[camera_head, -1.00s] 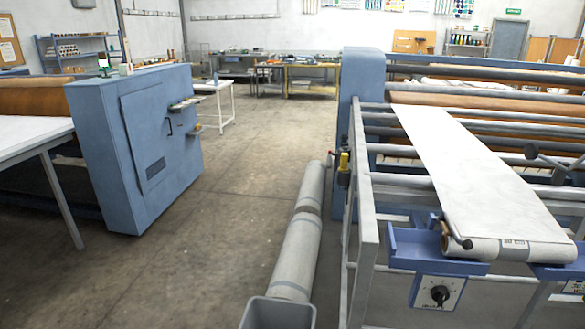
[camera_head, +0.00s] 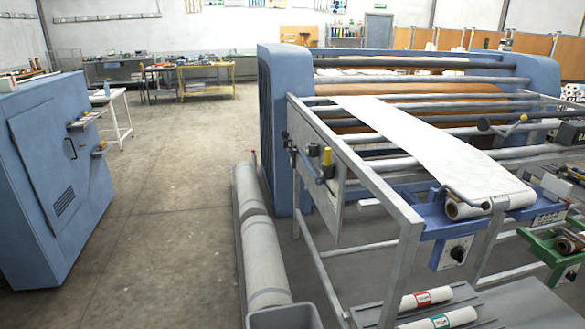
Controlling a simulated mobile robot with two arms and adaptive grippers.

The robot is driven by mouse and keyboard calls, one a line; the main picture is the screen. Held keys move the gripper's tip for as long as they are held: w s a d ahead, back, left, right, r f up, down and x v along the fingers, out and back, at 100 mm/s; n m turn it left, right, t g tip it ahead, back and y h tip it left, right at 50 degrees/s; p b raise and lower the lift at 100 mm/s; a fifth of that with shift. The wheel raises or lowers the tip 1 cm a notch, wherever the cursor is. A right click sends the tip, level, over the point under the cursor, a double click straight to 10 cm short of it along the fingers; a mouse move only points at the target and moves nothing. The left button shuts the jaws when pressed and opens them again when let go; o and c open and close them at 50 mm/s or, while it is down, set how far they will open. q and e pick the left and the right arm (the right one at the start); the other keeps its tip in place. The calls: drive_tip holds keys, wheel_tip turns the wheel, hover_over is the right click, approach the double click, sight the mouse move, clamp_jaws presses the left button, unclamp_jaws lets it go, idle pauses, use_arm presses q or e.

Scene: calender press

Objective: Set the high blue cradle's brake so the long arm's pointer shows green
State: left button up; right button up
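A blue cradle (camera_head: 430,216) stands high on the front of the grey frame at the right. It holds a roll of white material (camera_head: 505,203), and the white web (camera_head: 420,143) runs from it back into the press. A light panel with a black knob (camera_head: 457,254) hangs under the cradle. A long arm (camera_head: 505,127) with a dark round end and a yellow tip lies across the rollers behind the roll. I cannot make out a pointer or a green mark on it. Neither of my grippers is in view.
A green cradle (camera_head: 545,247) sits lower at the right edge. White rolls with red and green labels (camera_head: 425,298) lie on a low shelf. Long wrapped rolls (camera_head: 258,245) and a grey bin (camera_head: 285,317) are left of the frame. Open floor (camera_head: 165,215) lies between them and the blue cabinet (camera_head: 55,165).

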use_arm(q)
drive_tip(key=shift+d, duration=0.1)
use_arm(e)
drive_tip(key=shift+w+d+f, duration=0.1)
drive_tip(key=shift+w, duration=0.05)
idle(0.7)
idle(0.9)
